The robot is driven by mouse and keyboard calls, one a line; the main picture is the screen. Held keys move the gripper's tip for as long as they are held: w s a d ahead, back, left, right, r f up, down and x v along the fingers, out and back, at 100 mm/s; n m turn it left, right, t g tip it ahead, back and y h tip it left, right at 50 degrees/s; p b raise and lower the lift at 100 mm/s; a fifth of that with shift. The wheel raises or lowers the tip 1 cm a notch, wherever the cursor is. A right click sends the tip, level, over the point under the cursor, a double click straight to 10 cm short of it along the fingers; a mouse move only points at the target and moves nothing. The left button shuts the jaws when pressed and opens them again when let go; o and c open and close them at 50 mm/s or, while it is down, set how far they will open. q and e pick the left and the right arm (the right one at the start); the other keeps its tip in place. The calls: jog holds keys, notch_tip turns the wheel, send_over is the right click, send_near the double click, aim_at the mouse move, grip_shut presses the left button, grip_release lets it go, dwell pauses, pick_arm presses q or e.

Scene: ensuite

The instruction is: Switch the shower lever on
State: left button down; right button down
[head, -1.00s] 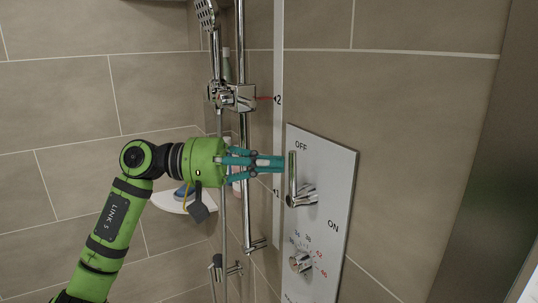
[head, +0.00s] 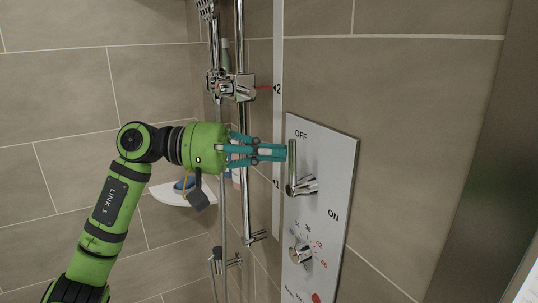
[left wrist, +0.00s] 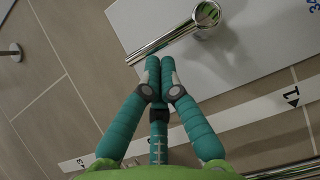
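The chrome shower lever (head: 292,168) is on a white wall panel (head: 330,160) and points up toward the printed word OFF. The word ON is printed to its lower right. My left gripper (head: 284,152) has its teal fingers together, just left of the lever's upper part; in the head view the tips meet the lever's edge. In the left wrist view the closed fingertips (left wrist: 159,60) lie right by the free end of the lever (left wrist: 160,44). I cannot tell whether they touch it. Nothing shows between the fingers. My right gripper is not in view.
A round temperature knob (head: 300,253) is below the lever on the panel. A chrome shower rail (head: 241,150) with a handset holder stands left of the panel. A corner shelf (head: 184,192) with bottles is behind my left arm. The wall right of the panel is clear.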

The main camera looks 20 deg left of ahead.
aim_at(290, 162)
pick_arm(q)
jog(key=shift+s+d+r+m+y+b, duration=0.1)
jog(key=shift+s+d+m+y+b, duration=0.1)
jog(key=shift+m+y+b, duration=0.2)
jog(key=shift+s+d+m+b, duration=0.15)
jog(key=shift+d+m+b, duration=0.05)
jog(key=shift+m+b, duration=0.1)
jog(key=s+d+m+y, duration=0.1)
jog(key=d+m+y+b, duration=0.1)
jog(key=m+y, duration=0.1)
jog(key=s+d+m+t+y, duration=0.1)
jog(key=m, duration=0.1)
jog(key=shift+s+d+r+y+b, duration=0.1)
jog(key=shift+s+d+y+b, duration=0.15)
jog(key=shift+s+y+b, duration=0.15)
jog(key=shift+s+d+f+m+t+y, duration=0.4)
jog(key=shift+d+m+y, duration=0.15)
jog(key=shift+m+y, duration=0.2)
jog(key=shift+s+d+f+m+t+y+b, duration=0.15)
jog(key=shift+s+d+f+m+y+b, duration=0.15)
jog(key=shift+f+b, duration=0.2)
jog(key=shift+s+d+f+m+t+y+b, duration=0.15)
jog(key=shift+s+d+f+m+y+b, duration=0.1)
jog(key=shift+d+f+b, duration=0.15)
jog(key=shift+d+f, duration=0.1)
